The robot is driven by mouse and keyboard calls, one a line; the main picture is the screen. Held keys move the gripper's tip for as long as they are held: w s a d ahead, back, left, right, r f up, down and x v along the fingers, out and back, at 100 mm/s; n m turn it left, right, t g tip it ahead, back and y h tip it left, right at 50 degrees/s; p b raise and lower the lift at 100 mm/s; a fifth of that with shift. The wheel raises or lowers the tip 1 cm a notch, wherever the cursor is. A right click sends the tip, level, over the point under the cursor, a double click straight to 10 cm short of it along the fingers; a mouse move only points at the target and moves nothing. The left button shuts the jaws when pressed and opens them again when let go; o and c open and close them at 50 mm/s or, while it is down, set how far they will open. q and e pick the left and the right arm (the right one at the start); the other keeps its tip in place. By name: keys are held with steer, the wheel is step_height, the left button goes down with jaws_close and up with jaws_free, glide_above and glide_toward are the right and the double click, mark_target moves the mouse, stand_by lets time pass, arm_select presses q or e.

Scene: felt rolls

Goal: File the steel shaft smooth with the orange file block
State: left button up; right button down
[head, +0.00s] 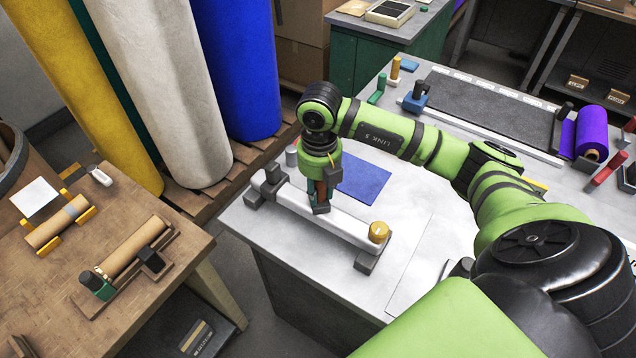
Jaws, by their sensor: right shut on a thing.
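The steel shaft (346,226) is a pale, smooth cylinder lying on the grey-white bench. Dark supports hold it at both ends, and a brass-coloured round piece (379,231) sits at its near right end. My right gripper (320,207) points down over the middle of the shaft and is shut on the orange file block (320,188). Only a small brownish-orange part of the block shows between the dark fingers. The fingers hide part of the shaft, and I cannot tell whether the block touches it. My left gripper is not in view.
A blue felt sheet (362,178) lies just behind the shaft. A dark mat (490,110) and a purple roll (591,132) are further back right. Tall felt rolls stand behind left. A wooden table (60,285) with small rolls is at left, across a gap.

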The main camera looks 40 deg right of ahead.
steer(key=shift+a, duration=0.15)
steer(key=shift+w+a, duration=0.25)
steer(key=shift+a, duration=0.3)
steer(key=shift+w+a, duration=0.25)
steer(key=shift+a, duration=0.25)
steer(key=shift+d, duration=0.15)
steer(key=shift+s+d+f, duration=0.1)
steer(key=shift+s+d, duration=0.2)
steer(key=shift+d, duration=0.25)
steer(key=shift+s+d, duration=0.3)
steer(key=shift+d, duration=0.2)
steer(key=shift+a, duration=0.15)
